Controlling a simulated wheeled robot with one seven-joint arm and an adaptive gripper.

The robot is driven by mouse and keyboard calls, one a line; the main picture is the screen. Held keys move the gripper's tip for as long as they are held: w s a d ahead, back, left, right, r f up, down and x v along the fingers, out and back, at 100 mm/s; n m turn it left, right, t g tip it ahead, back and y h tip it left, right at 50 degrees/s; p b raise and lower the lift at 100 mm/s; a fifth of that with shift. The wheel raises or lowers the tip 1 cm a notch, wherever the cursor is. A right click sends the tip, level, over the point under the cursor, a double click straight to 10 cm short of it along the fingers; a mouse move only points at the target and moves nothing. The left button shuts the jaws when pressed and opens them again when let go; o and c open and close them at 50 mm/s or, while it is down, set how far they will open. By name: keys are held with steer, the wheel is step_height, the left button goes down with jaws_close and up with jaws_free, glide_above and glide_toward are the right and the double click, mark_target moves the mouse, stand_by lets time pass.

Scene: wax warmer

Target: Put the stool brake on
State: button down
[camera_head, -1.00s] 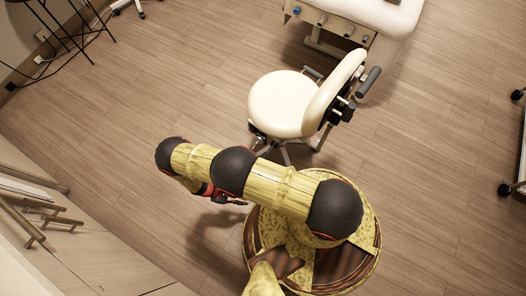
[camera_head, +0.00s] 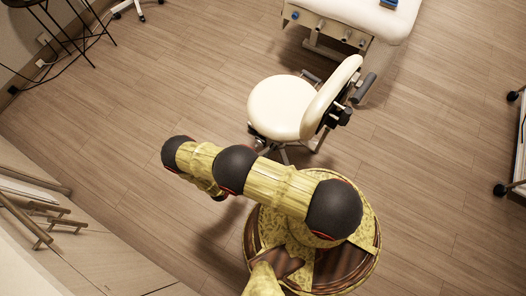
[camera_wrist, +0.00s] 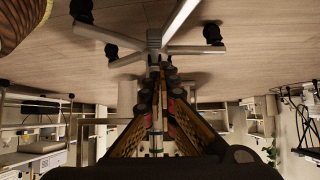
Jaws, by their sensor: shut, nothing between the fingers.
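The stool has a cream round seat (camera_head: 282,107) and a cream curved backrest (camera_head: 331,97); it stands upright on the wood floor in the head view. In the wrist view, which looks upside down, its grey star base (camera_wrist: 154,38) spreads at the top with several black casters (camera_wrist: 212,33). I cannot make out a brake lever on them. My gripper (camera_wrist: 164,68) is shut and empty, its fingers pointing toward the middle of the base. I cannot tell whether they touch it. In the head view my gripper is mostly hidden under my arm, in front of and left of the stool.
A white treatment bed (camera_head: 365,18) stands behind the stool. A wheeled cart (camera_head: 520,150) is at the right edge. The floor left of the stool is clear.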

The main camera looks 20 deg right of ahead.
steer(key=shift+m+h, duration=0.4)
steer(key=shift+h, duration=0.1)
steer(key=b+x, duration=0.1)
steer(key=x, duration=0.2)
steer(key=d+b+x, duration=0.1)
steer(key=x, duration=0.3)
steer(key=s+r+b+x, duration=0.1)
steer(key=x, duration=0.2)
steer(key=shift+w+d+f, duration=0.1)
steer(key=shift+w+d, duration=0.1)
steer(key=shift+d, duration=0.3)
step_height(320, 180, down, 2)
steer(key=shift+f+b, duration=0.15)
steer(key=shift+b, duration=0.75)
steer(key=shift+w+d+f, duration=0.1)
steer(key=shift+w+f, duration=0.05)
steer(key=shift+f, duration=0.4)
steer(key=shift+a+f, duration=0.1)
steer(key=shift+f, duration=0.6)
steer(key=shift+a+f, duration=0.15)
steer(key=shift+f, duration=0.5)
steer(key=shift+r, duration=0.1)
